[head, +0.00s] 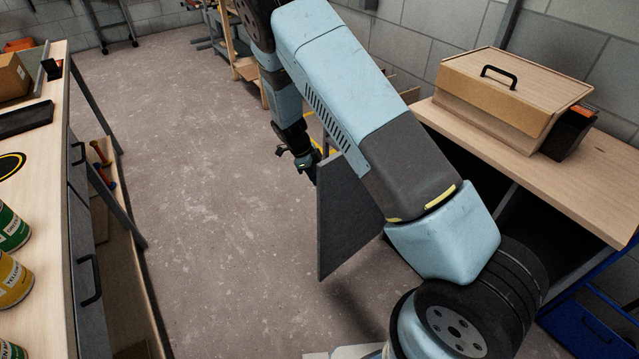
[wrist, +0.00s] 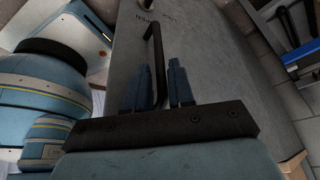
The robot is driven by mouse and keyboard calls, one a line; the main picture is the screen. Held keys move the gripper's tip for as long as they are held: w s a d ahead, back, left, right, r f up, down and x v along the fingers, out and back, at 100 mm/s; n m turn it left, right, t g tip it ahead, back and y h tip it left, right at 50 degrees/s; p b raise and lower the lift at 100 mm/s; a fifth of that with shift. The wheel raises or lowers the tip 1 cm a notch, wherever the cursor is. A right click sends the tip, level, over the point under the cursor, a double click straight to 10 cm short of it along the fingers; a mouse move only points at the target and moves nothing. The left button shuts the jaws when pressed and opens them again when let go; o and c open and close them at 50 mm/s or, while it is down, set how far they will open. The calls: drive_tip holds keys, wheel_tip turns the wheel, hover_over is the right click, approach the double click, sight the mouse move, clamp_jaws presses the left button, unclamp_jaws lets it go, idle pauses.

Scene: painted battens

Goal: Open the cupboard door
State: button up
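The cupboard door (head: 340,220) is a dark grey panel that stands swung out from the cupboard under the right-hand bench. In the wrist view its grey face (wrist: 225,75) fills the middle, with a dark bar handle (wrist: 154,45) on it. My gripper (wrist: 157,78) has one finger on each side of the handle and looks shut on it. In the head view my gripper (head: 312,163) is at the door's far upper edge, where the handle is hidden. My arm covers part of the cupboard's dark opening (head: 440,160).
A lidded wooden box (head: 500,95) and a dark-and-orange item (head: 568,130) stand on the right bench (head: 600,190). A blue drawer unit (head: 590,320) is below. The left workbench (head: 40,250) carries several cans. The concrete floor (head: 220,220) between is clear.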

drive_tip(key=s+v, duration=0.1)
drive_tip(key=v, duration=0.9)
drive_tip(key=shift+w, duration=0.45)
drive_tip(key=s+d+r+n+t+y, duration=0.1)
drive_tip(key=s+d+r+n, duration=0.3)
drive_tip(key=r, duration=0.5)
drive_tip(key=s+d+r+n+t+y, duration=0.1)
drive_tip(key=s+d+r+n+y, duration=0.3)
drive_tip(key=r, duration=0.6)
drive_tip(key=s+d+r+n+h, duration=0.1)
drive_tip(key=s+d+r+n, duration=0.15)
drive_tip(key=d+r, duration=0.5)
drive_tip(key=s+d+r+n+t, duration=0.2)
drive_tip(key=s+r+n, duration=0.3)
drive_tip(key=s, duration=0.6)
drive_tip(key=s+d+r+n+t, duration=0.2)
drive_tip(key=s+d+r+n, duration=0.2)
drive_tip(key=s, duration=0.8)
wheel_tip(320, 180, up, 2)
drive_tip(key=shift+s+r+n+t, duration=0.15)
drive_tip(key=shift+r+n+t, duration=0.2)
drive_tip(key=shift+n, duration=0.4)
